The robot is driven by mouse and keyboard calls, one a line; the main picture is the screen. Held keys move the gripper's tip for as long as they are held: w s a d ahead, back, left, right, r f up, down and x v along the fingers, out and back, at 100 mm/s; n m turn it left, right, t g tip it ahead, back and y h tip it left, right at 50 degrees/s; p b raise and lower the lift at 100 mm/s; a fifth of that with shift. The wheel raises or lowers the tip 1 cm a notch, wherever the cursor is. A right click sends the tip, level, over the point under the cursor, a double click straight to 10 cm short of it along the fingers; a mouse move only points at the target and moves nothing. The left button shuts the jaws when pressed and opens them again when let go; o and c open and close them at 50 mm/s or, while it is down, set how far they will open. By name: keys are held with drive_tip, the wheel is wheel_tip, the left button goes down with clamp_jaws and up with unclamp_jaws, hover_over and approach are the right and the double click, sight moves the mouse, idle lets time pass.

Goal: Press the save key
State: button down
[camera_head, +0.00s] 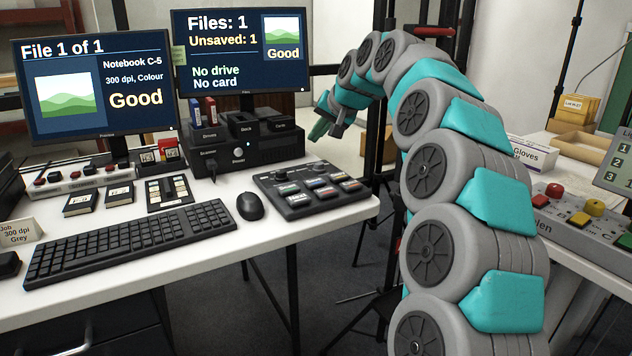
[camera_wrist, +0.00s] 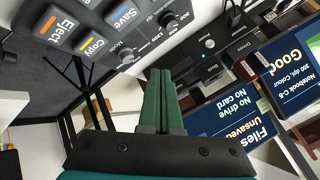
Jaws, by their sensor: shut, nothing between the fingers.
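The save key (camera_wrist: 123,14) is blue and labelled Save, at the top of the wrist view on a dark key panel. Next to it are a yellow Copy key (camera_wrist: 92,46) and an orange Eject key (camera_wrist: 62,24). The right monitor (camera_head: 240,78) reads Files: 1, Unsaved: 1, No drive, No card.
The left monitor (camera_head: 90,130) shows File 1 of 1, Good. A black dock unit (camera_head: 270,148) stands behind the key panel. A mouse (camera_head: 250,206) and keyboard (camera_head: 130,243) lie to its left. A second table with a button console (camera_head: 575,222) is at right.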

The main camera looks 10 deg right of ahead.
sight(316, 183)
drive_tip(key=shift+f, duration=0.1)
drive_tip(key=shift+f+b, duration=2.4)
drive_tip(key=shift+f, duration=1.9)
drive_tip(key=shift+f, duration=0.15)
drive_tip(key=shift+f, duration=0.25)
drive_tip(key=shift+f+b, duration=0.35)
drive_tip(key=shift+f, duration=0.2)
drive_tip(key=shift+r, duration=0.15)
drive_tip(key=shift+r+p, duration=0.45)
drive_tip(key=shift+r, duration=0.3)
